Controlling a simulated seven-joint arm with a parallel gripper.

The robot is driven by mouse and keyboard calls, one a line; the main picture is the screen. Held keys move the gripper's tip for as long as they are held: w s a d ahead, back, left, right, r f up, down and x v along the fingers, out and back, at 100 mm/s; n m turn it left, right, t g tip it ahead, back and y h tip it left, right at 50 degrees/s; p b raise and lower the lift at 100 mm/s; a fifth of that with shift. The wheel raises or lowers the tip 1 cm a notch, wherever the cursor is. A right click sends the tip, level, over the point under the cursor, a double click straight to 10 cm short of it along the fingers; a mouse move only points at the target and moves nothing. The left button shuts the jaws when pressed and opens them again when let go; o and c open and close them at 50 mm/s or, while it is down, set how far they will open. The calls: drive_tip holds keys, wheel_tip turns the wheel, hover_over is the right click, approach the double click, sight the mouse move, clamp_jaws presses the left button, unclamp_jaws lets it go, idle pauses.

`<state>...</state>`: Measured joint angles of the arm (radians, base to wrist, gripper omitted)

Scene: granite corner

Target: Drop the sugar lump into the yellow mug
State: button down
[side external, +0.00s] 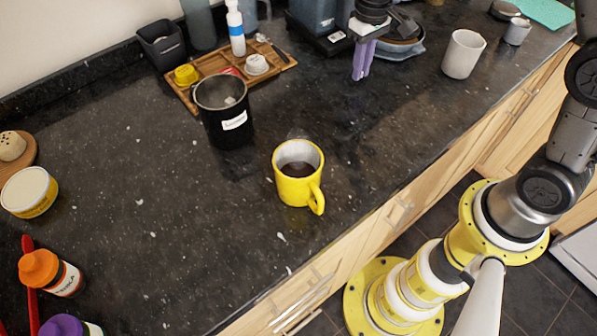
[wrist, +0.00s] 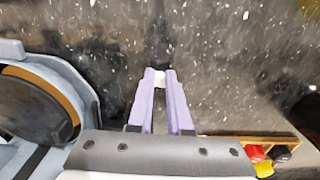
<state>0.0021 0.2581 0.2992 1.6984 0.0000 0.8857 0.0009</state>
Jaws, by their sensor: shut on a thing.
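The yellow mug (side external: 289,193) stands upright near the counter's front edge, its handle toward the lower right, with dark liquid inside. My gripper (side external: 361,76) has light purple fingers and points down over the back part of the counter, behind and to the right of the mug. In the wrist view, my gripper (wrist: 160,73) is shut on the small white sugar lump (wrist: 159,79), held between the fingertips. The lump cannot be made out in the side view. The mug is not clearly seen in the wrist view.
A black labelled canister (side external: 228,125) stands behind and left of the mug. A wooden tray (side external: 209,66) with small items lies behind it. A white cup (side external: 462,55) stands at the back right. The counter between gripper and mug looks clear.

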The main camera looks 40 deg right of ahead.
idle(0.3)
drive_tip(key=shift+s+r+m, duration=0.1)
drive_tip(key=shift+s+m, duration=0.25)
drive_tip(key=shift+m, duration=0.35)
drive_tip(key=shift+s+a+r+m, duration=0.1)
drive_tip(key=shift+s+r+m, duration=0.15)
drive_tip(key=shift+m, duration=0.15)
drive_tip(key=s+a+r+m, duration=0.1)
drive_tip(key=s+a+r, duration=0.15)
drive_tip(key=a, duration=0.35)
drive_tip(key=s+a+r, duration=0.1)
drive_tip(key=a+r, duration=0.3)
drive_tip(key=a, duration=0.2)
drive_tip(key=n, duration=0.3)
approach(304, 183)
drive_tip(key=w+d, duration=0.3)
drive_tip(key=d, duration=0.1)
drive_tip(key=shift+a+f, duration=0.15)
drive_tip(key=shift+f, duration=1.3)
drive_tip(key=shift+a+f, duration=0.1)
drive_tip(key=shift+f, duration=1.35)
drive_tip(key=c, duration=0.8)
unclamp_jaws()
drive_tip(key=shift+o, duration=0.2)
